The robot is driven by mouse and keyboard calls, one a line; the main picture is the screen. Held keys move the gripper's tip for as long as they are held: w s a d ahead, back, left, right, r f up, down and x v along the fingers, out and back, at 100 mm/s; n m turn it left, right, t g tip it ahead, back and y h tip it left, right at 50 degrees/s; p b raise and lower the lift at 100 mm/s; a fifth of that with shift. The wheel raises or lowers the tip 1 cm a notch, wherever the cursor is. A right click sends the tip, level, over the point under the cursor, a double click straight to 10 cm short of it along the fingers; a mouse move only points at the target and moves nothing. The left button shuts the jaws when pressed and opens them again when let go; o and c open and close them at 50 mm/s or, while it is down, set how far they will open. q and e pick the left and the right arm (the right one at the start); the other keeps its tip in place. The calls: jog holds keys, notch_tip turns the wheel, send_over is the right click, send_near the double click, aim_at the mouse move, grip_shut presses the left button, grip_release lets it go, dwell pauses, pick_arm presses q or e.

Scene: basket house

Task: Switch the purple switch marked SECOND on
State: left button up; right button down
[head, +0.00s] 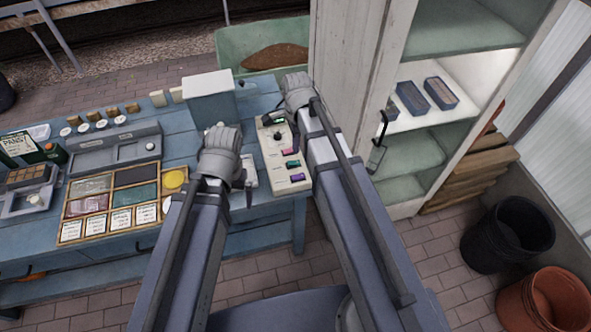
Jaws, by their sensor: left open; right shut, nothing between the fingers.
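A cream switch panel (270,160) lies near the right end of the blue table, between my two arms. It carries a dark round knob (278,135) and several coloured switches. My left gripper (220,127) is open and empty, to the left of the panel. My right gripper (292,78) is shut and empty, beyond the panel's far end. My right arm passes close along the panel's right side and may hide part of it.
A white box (209,97) stands behind my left gripper. A wooden tray of compartments (112,222) and a grey device (105,150) are on the table (265,215) at left. A tall cabinet (345,40) with open shelves stands close on the right. Two buckets stand on the floor.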

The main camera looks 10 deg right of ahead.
aim_at(296, 177)
jog(key=shift+f, duration=0.15)
notch_tip(296, 177, down, 14)
jog(key=b, duration=1.4)
jog(key=shift+a, duration=0.1)
jog(key=shift+s, duration=0.1)
jog(key=shift+d, duration=0.85)
jog(key=shift+r, duration=0.2)
